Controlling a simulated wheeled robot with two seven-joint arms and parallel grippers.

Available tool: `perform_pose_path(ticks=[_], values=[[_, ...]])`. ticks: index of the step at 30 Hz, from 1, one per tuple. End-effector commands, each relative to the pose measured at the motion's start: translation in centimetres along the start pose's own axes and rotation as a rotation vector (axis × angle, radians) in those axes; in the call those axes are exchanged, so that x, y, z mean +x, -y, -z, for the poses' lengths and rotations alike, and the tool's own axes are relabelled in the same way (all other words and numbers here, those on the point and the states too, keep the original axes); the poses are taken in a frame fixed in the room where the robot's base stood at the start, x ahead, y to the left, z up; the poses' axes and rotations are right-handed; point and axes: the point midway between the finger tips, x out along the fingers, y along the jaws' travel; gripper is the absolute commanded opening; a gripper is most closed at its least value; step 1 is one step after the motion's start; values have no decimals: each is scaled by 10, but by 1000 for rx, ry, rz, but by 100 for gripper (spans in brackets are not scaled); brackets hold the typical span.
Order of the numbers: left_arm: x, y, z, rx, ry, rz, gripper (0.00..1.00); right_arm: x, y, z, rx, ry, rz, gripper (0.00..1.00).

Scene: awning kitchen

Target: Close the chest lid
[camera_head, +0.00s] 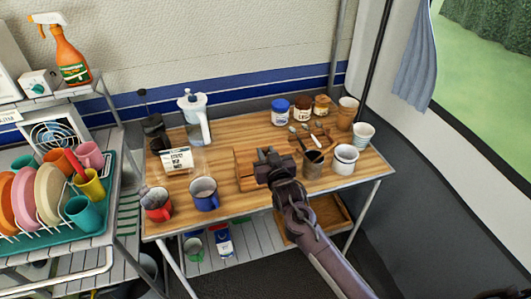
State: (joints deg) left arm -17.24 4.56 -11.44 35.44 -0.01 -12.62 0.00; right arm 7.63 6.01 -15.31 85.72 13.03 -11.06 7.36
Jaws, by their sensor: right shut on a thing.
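A small brown wooden chest (244,170) sits near the middle of the wooden table. Its right side is hidden behind my right gripper, and I cannot tell clearly how far its lid stands open. My right gripper (267,156) reaches in from the lower right and is at the chest's right side. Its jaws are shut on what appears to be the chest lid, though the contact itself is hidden. My left gripper is not in view.
Red (157,204) and blue (204,194) mugs stand left of the chest, with a clear pitcher (195,118) behind. A dish rack (60,235) stands left of the table.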

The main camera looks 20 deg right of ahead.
Motion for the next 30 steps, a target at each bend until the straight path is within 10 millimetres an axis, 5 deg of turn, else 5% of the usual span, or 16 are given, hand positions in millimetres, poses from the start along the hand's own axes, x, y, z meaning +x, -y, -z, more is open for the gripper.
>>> perform_pose_path(ticks=[3, 19, 20, 24, 30], values=[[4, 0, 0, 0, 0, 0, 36, -3, 1, -13, -2, 22, 2, 0], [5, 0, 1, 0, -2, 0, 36, -5, 1, -19, -3, 32, 2, 0], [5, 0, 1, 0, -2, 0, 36, -5, 1, -19, -3, 32, 2, 25], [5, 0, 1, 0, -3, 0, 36, -5, 1, -17, -3, 28, 2, 43], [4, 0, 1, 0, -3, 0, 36, -4, 1, -14, -3, 22, 3, 44]])
